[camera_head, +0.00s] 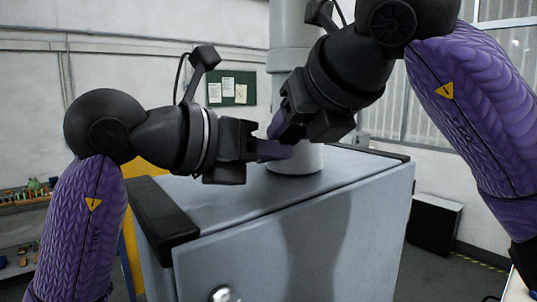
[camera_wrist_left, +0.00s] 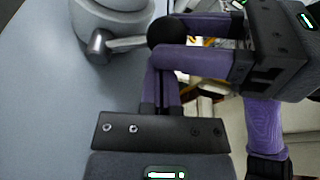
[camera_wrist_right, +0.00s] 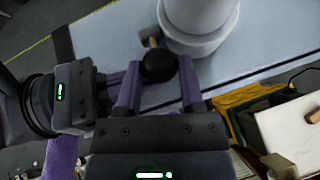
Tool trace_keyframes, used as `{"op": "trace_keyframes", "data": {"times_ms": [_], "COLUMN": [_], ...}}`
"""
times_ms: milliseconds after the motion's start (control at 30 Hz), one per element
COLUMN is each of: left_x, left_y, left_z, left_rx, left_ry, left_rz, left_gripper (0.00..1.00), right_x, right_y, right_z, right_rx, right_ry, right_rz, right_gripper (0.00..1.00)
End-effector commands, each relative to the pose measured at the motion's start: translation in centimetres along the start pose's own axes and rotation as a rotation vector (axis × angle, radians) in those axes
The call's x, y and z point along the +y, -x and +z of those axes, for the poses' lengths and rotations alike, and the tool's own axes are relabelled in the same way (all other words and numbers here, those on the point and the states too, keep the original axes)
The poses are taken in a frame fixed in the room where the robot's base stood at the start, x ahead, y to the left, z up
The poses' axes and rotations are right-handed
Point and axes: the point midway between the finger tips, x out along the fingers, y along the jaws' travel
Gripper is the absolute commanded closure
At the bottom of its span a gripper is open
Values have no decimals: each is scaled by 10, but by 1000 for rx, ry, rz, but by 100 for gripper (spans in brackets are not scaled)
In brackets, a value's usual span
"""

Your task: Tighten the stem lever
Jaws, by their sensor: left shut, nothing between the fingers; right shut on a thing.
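The stem lever is a short metal rod with a black ball knob (camera_wrist_left: 168,32); its metal hub (camera_wrist_left: 97,42) sits against the grey stem (camera_wrist_left: 112,14). The knob also shows in the right wrist view (camera_wrist_right: 158,66). My right gripper (camera_head: 278,128) is shut on the knob, one purple finger on each side. My left gripper (camera_head: 284,151) is shut and empty, its paired fingertips (camera_wrist_left: 164,64) close beside the knob and the right fingers. I cannot tell whether they touch. In the head view both grippers hide the lever in front of the stem (camera_head: 300,162).
The stem stands on a grey cabinet (camera_head: 340,190) with black edge strips (camera_head: 160,213). The two arms are close together over its top. A shelf with small items (camera_head: 22,232) is at far left, and a black box (camera_head: 433,224) stands at right.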

Motion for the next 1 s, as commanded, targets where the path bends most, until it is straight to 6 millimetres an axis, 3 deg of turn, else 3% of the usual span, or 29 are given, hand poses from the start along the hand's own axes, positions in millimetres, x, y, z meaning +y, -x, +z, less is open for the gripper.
{"op": "trace_keyframes", "data": {"times_ms": [200,233,367,400,767,1000], "left_x": [0,0,-1,-1,-1,0], "left_y": [2,2,2,2,2,2], "left_z": [7,7,7,7,7,6], "left_rx": [-24,-25,-24,-24,-23,-21], "left_ry": [6,6,5,5,4,6], "left_rz": [-1,-1,-2,-2,-3,-2], "left_gripper": [100,100,100,100,100,100], "right_x": [2,2,2,2,3,2], "right_y": [1,1,0,0,2,48], "right_z": [0,0,-1,-1,-2,0], "right_rx": [1,1,4,5,9,0], "right_ry": [4,4,5,5,9,6], "right_rz": [5,5,5,5,8,4], "right_gripper": [100,47,20,17,17,17]}}
